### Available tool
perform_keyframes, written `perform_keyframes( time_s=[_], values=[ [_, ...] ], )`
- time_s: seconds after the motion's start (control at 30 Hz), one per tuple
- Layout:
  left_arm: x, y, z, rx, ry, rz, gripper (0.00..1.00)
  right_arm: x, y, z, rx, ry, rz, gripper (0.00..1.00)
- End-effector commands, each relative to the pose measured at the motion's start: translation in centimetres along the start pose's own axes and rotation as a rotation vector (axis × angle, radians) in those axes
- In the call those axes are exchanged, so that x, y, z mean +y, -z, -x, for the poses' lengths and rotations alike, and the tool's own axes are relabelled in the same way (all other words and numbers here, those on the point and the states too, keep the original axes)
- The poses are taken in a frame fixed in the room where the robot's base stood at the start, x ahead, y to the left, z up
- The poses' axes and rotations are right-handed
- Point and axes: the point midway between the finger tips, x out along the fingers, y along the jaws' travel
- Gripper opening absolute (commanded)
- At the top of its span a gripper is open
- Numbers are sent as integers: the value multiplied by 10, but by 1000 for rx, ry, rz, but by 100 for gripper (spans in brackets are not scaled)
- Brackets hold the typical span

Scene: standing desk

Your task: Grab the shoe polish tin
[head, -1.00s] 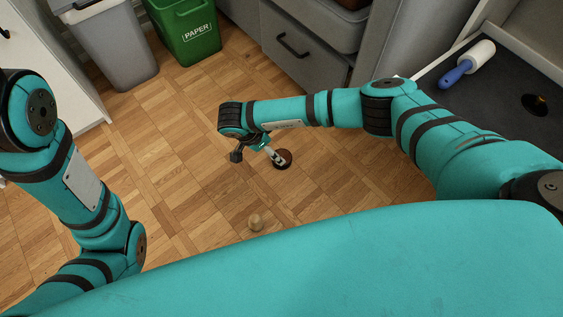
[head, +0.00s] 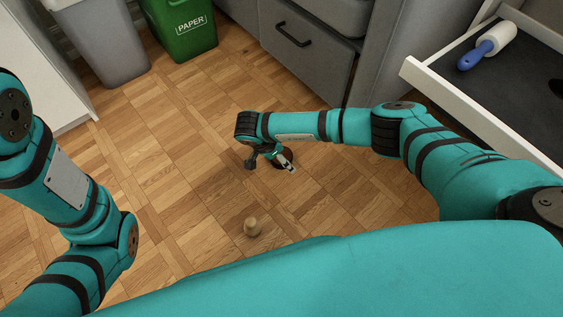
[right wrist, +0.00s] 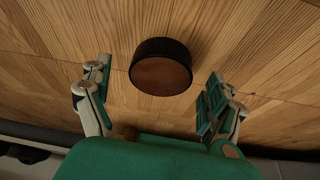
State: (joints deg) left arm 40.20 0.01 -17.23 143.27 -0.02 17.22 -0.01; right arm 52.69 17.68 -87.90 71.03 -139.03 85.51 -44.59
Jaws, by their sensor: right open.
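The shoe polish tin, a short round dark tin with a brown top, lies flat on the wooden floor. In the right wrist view the tin (right wrist: 161,68) sits between and slightly beyond the fingertips, and neither finger visibly touches it. My right gripper (right wrist: 157,80) is open and empty, its two fingers apart on either side. In the head view my right gripper (head: 287,162) reaches down to the floor and hides much of the tin (head: 277,164). My left arm shows at the left of the head view, but its gripper is out of frame.
A small wooden piece (head: 252,227) stands on the floor nearer me. A grey bin (head: 105,45) and a green paper bin (head: 185,30) stand at the back left. An open drawer (head: 470,115) at right holds a blue-handled lint roller (head: 487,46). Floor around the tin is clear.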

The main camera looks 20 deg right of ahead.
Motion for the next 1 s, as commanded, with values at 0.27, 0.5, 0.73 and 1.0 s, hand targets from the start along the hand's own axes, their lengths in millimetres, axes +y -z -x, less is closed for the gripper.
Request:
perform_keyframes(
  time_s=[0.27, 0.5, 0.73, 1.0],
  values=[
    [1, 1, 6, -2, 0, 0, 40, 0, 0, -6, -1, 1, 0, 91],
    [1, 1, 5, -3, 0, 0, 40, 0, 0, -6, -1, 1, 0, 62],
    [1, 1, 5, -3, 0, 0, 40, 0, 0, -6, -1, 0, 1, 32],
    [1, 1, 5, -3, 0, 0, 40, 0, 0, -6, -1, 1, 0, 20]
  ],
)
